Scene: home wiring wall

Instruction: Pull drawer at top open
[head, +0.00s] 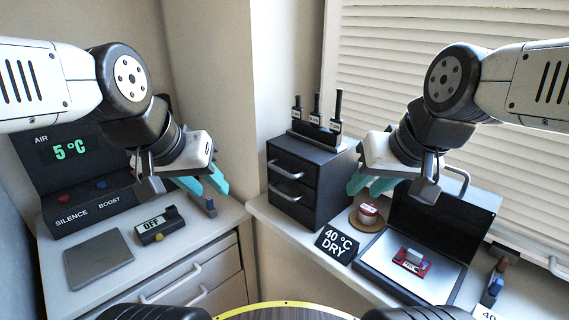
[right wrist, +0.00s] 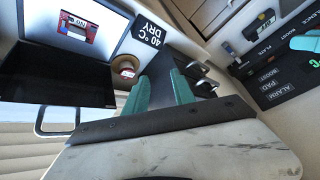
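A black two-drawer cabinet (head: 330,175) stands on the right-hand counter. Its top drawer (head: 291,166) has a silver bar handle (head: 286,172), and its front looks flush with the lower drawer (head: 291,191), so both look shut. My right gripper (head: 368,186) is open and empty, just right of the cabinet, not on a handle. In the right wrist view its teal fingers (right wrist: 160,86) are apart, with the drawer handles (right wrist: 203,75) beyond them. My left gripper (head: 206,184) is open and empty above the left counter, left of the cabinet.
A rack of several labelled black tools (head: 316,128) stands on the cabinet. A round container (head: 368,216), a "40 °C DRY" sign (head: 337,244) and an open black case (head: 385,284) lie to its right. The left counter holds an "OFF" device (head: 157,225) and a grey pad (head: 98,259).

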